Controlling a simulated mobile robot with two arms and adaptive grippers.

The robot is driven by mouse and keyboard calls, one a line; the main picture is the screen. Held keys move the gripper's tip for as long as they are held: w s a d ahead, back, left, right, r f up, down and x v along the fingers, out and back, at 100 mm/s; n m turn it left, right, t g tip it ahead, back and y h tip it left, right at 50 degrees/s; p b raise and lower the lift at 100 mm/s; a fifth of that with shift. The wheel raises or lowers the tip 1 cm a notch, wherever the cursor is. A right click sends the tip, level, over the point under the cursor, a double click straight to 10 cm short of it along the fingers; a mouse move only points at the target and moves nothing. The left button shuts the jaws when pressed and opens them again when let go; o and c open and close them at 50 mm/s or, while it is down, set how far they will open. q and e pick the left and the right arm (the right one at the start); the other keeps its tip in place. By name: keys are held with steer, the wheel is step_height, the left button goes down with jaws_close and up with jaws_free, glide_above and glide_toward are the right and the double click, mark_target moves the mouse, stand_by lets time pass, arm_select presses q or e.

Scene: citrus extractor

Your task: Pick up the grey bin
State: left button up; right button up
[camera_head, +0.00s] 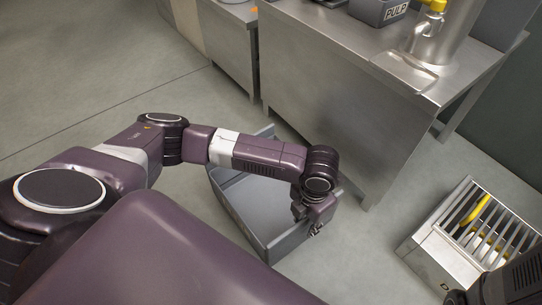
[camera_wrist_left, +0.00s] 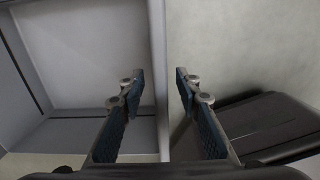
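The grey bin (camera_head: 262,205) is a large, open, rectangular box on the floor in the middle of the head view. My left arm crosses above it and hides part of it. It looks empty inside. My left gripper (camera_head: 312,222) is at the bin's right-hand rim. In the left wrist view the bin's wall (camera_wrist_left: 158,60) runs between the two separated fingers of the gripper (camera_wrist_left: 160,88), with a gap visible on each side. My right gripper (camera_head: 478,296) shows only as a dark part at the bottom right corner; its fingers cannot be made out.
A steel table (camera_head: 330,85) stands behind the bin, its leg close by. On it are a grey container labelled PULP (camera_head: 378,12) and a steel machine (camera_head: 443,40). A steel crate with a slatted top (camera_head: 435,250) stands on the floor at right. Floor at left is clear.

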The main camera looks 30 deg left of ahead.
arm_select(q)
step_height(320, 180, down, 2)
steer(key=shift+f+b, duration=0.2)
steer(key=shift+b, duration=0.5)
jaws_close()
steer(key=shift+r, duration=0.1)
